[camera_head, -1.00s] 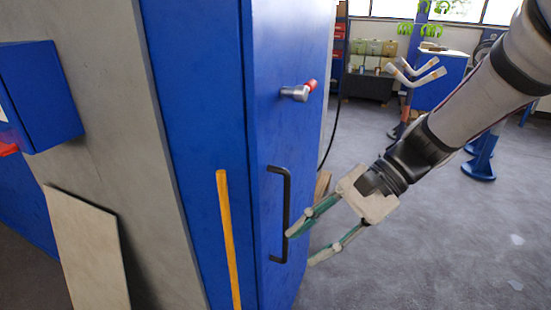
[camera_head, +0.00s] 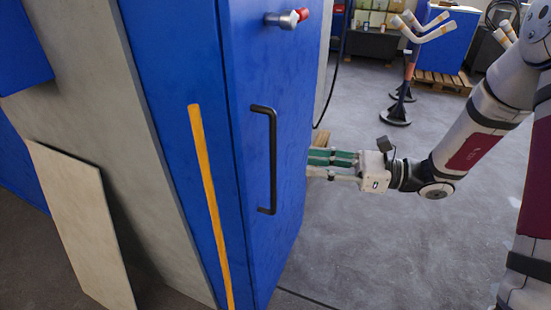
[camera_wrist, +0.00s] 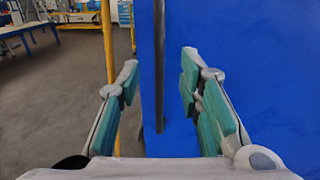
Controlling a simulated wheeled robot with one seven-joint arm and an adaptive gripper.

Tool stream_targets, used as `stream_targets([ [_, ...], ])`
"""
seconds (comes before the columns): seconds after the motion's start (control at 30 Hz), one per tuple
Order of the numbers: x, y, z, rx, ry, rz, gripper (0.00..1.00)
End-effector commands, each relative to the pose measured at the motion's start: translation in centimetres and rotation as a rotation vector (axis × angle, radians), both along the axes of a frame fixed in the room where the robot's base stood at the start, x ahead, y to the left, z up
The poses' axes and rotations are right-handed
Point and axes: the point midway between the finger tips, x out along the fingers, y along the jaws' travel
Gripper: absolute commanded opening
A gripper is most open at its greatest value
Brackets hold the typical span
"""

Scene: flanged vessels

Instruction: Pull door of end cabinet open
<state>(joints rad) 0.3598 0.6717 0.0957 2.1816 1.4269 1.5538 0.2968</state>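The blue cabinet door (camera_head: 297,95) stands in the middle of the head view and looks closed. Its black vertical bar handle (camera_head: 272,165) is on the door's left part. My gripper (camera_head: 313,163) is to the right of the handle, with its green-padded fingers pointing left toward the door and still apart from the bar in that view. In the wrist view my gripper (camera_wrist: 160,75) is open and empty. The handle (camera_wrist: 159,70) appears upright between the two fingers, ahead of them, in front of the blue door (camera_wrist: 250,55). How far the handle is cannot be told exactly.
A grey and red knob (camera_head: 287,18) sticks out above the handle. A yellow strip (camera_head: 210,200) runs down the cabinet's left face. A pale board (camera_head: 80,220) leans at the left.

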Motion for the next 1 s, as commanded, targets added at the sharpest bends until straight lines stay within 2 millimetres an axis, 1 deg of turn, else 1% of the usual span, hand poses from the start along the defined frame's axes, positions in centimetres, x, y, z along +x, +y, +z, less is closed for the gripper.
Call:
stream_targets([
  [0.03,0.1,1.2,0.0,0.0,0.0,0.005,0.33],
  [0.3,0.9,6.3,0.0,0.0,-0.001,0.004,0.33],
  [0.4,1.1,7.8,0.0,-0.001,-0.001,0.003,0.33],
  [0.5,1.3,8.9,0.0,-0.001,-0.001,0.002,0.33],
  [0.7,1.5,9.9,0.0,-0.002,-0.001,0.001,0.33],
  [0.97,1.5,10.0,0.0,-0.002,-0.001,0.0,0.33],
  [1.0,1.5,10.0,0.0,-0.002,-0.001,0.0,0.24],
])
